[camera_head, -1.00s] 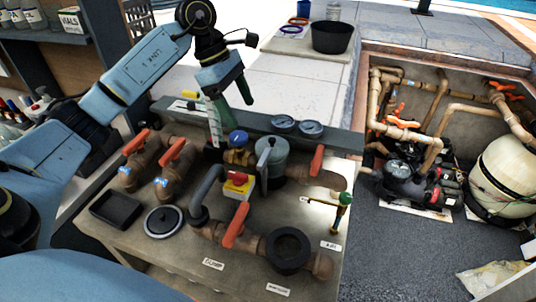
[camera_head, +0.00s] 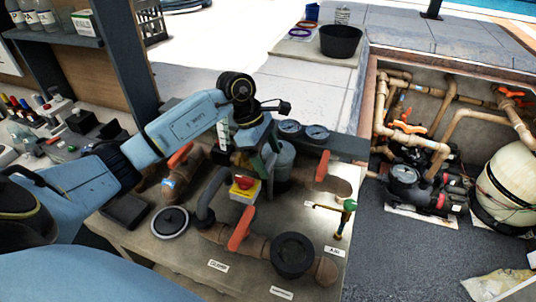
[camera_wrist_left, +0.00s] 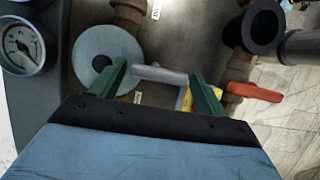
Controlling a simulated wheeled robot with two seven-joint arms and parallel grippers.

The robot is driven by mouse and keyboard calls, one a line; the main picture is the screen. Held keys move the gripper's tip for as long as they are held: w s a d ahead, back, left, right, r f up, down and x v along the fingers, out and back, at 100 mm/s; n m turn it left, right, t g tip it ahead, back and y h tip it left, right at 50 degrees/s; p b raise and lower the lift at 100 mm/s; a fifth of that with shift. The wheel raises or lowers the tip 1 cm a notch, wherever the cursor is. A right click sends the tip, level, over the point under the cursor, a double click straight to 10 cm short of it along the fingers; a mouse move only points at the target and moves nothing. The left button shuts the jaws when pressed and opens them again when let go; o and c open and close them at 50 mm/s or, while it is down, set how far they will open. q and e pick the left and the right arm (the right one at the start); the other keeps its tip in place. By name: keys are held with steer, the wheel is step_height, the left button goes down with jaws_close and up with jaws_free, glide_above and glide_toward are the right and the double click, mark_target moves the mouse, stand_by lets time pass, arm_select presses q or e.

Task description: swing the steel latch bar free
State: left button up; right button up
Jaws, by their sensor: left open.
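The steel latch bar (camera_wrist_left: 160,75) is a short grey bar in the left wrist view. It reaches from the round grey lid (camera_wrist_left: 92,40) towards the yellow box. My left gripper (camera_wrist_left: 158,84) is open, with its green fingers on either side of the bar; I cannot tell whether they touch it. In the head view my left gripper (camera_head: 254,160) is over the bench beside the grey canister (camera_head: 286,158), and hides the bar and part of the canister. My right gripper is in neither view.
A yellow box with a red button (camera_head: 243,188) stands just in front of the gripper. Orange-handled valves (camera_head: 240,228), a black ring (camera_head: 292,254) and gauges (camera_head: 317,133) crowd the bench. A pit with pumps lies at right.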

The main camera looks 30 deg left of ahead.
arm_select(q)
steer(key=shift+c, duration=0.4)
steer(key=c, duration=0.6)
steer(key=shift+n, duration=0.4)
steer(key=shift+s+n+t+b, duration=0.1)
steer(key=shift+n+t+b, duration=0.4)
steer(key=shift+n, duration=0.5)
steer(key=n, duration=0.2)
steer(key=n+t+y+b, duration=0.1)
steer(key=n, duration=0.1)
steer(key=shift+d+t, duration=0.1)
steer(key=shift+t, duration=0.2)
steer(key=n+y+b, duration=0.1)
steer(key=n, duration=0.2)
steer(key=n+t+y+b, duration=0.1)
steer(key=n, duration=0.2)
steer(key=shift+s+d+n+y+b, duration=0.1)
steer(key=shift+d+n+y+b, duration=0.1)
steer(key=shift+n+y+b, duration=0.15)
steer(key=shift+d+n+y+b, duration=0.1)
steer(key=shift+n+y+b, duration=0.75)
steer(key=shift+n, duration=1.4)
